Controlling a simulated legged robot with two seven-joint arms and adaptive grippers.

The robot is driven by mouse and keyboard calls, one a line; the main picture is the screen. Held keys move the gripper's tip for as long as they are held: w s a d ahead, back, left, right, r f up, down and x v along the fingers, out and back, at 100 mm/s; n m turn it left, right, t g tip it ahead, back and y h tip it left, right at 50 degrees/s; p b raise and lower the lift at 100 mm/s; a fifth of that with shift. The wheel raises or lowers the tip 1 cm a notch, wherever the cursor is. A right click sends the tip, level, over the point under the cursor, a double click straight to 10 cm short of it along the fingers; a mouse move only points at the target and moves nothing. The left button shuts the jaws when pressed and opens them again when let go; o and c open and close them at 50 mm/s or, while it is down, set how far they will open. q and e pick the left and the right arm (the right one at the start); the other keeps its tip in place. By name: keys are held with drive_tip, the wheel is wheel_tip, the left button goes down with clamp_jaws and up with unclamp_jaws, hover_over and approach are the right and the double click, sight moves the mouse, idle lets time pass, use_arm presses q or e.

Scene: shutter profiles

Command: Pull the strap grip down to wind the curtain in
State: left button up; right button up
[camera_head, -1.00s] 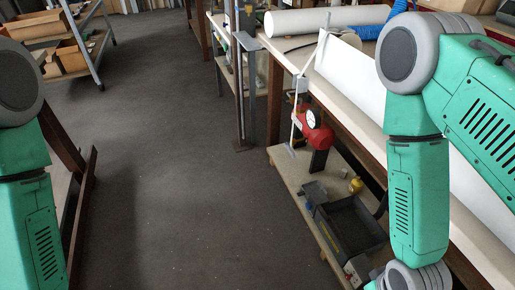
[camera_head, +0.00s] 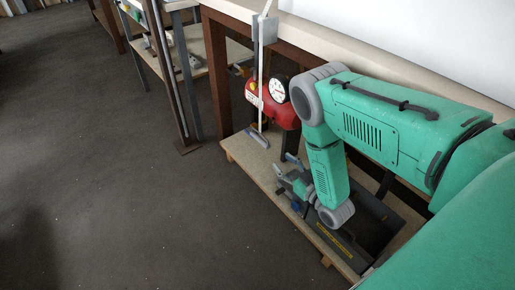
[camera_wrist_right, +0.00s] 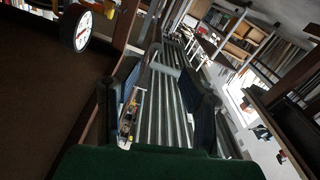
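The strap (camera_head: 261,75) is a thin white band hanging from a grey box (camera_head: 264,29) at the bench corner. At its lower end is a small grey bar, which looks like the strap grip (camera_head: 258,138), just above the lower shelf. My right gripper (camera_head: 285,164) is low beside the bench, to the right of and below the grip, apart from it. In the right wrist view my right gripper (camera_wrist_right: 160,68) shows its two dark, blue-padded fingers spread apart. I cannot make out the grip clearly there. My left gripper is out of view.
A red machine with a round white gauge (camera_head: 279,91) stands close right of the strap. A dark tray (camera_head: 372,222) lies on the lower shelf (camera_head: 250,165). The bench top (camera_head: 325,40) overhangs it. The floor (camera_head: 130,190) on the left is clear.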

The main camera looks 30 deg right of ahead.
sight(259, 139)
drive_tip(key=w+b, duration=0.1)
drive_tip(key=w, duration=0.3)
drive_tip(key=w+b, duration=0.2)
drive_tip(key=w, duration=0.3)
drive_tip(key=w+a+b, duration=0.1)
drive_tip(key=w, duration=0.3)
drive_tip(key=shift+w+b, duration=0.15)
drive_tip(key=shift+b, duration=0.2)
drive_tip(key=shift+d, duration=0.1)
drive_tip(key=shift+d, duration=0.1)
clamp_jaws()
